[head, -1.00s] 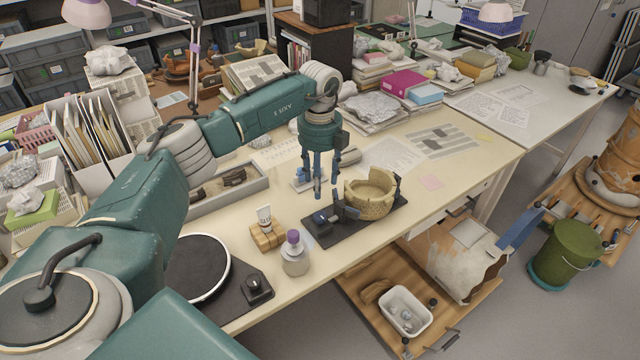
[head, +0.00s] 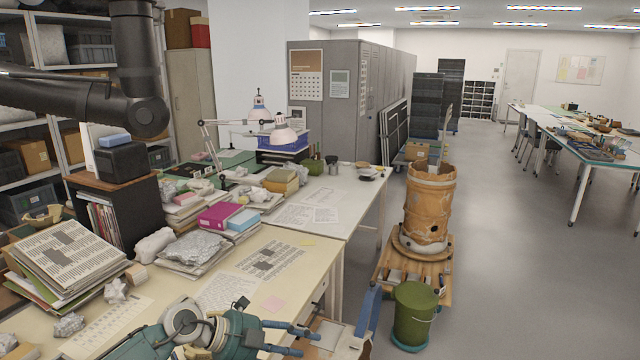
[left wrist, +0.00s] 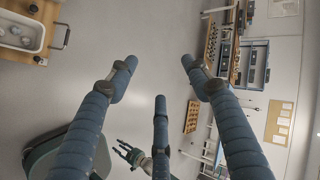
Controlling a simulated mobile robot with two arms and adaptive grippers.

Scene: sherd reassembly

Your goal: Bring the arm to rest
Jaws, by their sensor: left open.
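My left gripper (head: 306,342) is at the bottom of the head view, its teal arm low over the near end of the cream worktable (head: 215,262). Its blue-grey fingers point right, past the table's front edge. In the left wrist view the three fingers of my left gripper (left wrist: 157,75) are spread, with only floor and far furniture between them. It is open and empty. A small teal gripper (left wrist: 128,155), which looks like my right one, shows low in the left wrist view with its fingers apart and nothing between them.
A thick dark jointed arm (head: 85,100) hangs at upper left. Papers, a pink box (head: 217,215) and foil-wrapped bundles (head: 190,248) cover the table. A green bin (head: 412,313) and a large clay vessel (head: 428,210) stand right of it. The floor (head: 530,270) farther right is clear.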

